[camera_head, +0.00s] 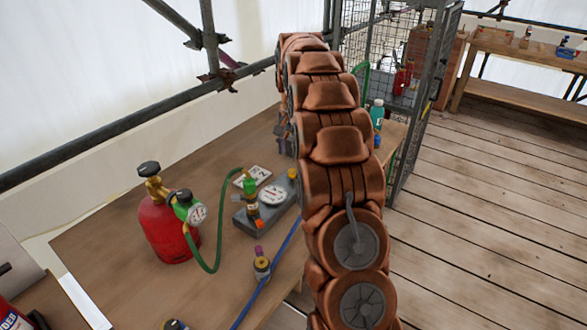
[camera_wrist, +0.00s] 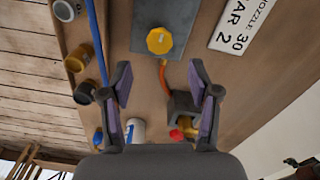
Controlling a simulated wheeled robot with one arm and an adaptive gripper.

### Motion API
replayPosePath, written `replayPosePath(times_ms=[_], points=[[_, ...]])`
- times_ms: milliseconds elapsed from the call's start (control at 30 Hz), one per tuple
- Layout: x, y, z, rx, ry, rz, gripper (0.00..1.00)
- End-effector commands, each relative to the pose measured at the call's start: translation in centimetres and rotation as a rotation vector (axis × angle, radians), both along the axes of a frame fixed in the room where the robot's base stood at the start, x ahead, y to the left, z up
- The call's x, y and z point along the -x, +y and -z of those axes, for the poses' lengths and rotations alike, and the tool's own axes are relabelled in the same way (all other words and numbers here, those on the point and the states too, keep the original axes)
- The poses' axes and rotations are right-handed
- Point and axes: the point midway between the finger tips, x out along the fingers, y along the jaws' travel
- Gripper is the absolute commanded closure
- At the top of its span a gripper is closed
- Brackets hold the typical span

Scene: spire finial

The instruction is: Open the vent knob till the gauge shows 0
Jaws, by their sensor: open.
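A grey block (camera_head: 246,214) on the wooden table carries a round white-faced gauge (camera_head: 274,195); its needle is too small to read. A yellow knob (camera_head: 292,173) shows at the block's right end, beside my arm. In the wrist view a faceted yellow knob (camera_wrist: 160,41) stands on the grey block (camera_wrist: 168,15), apparently the same one; no label confirms it as the vent knob. My gripper (camera_wrist: 160,76) is open and empty, its fingertips apart and below the knob in the picture, not touching it. In the head view my arm hides the gripper.
A red cylinder (camera_head: 165,230) with a second gauge (camera_head: 197,214) and green hose (camera_head: 216,240) stands left of the block. A blue hose (camera_head: 268,270) crosses the table. A sign (camera_wrist: 239,25) lies beside the block. A wire cage (camera_head: 385,50) stands behind my arm.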

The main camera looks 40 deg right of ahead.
Motion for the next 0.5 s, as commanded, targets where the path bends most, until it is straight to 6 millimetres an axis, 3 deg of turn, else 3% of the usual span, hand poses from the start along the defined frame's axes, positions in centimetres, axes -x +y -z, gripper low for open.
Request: replayPosePath(times_ms=[500], points=[[0.2,0.1,6.1,-0.001,0.003,-0.001,0.39]])
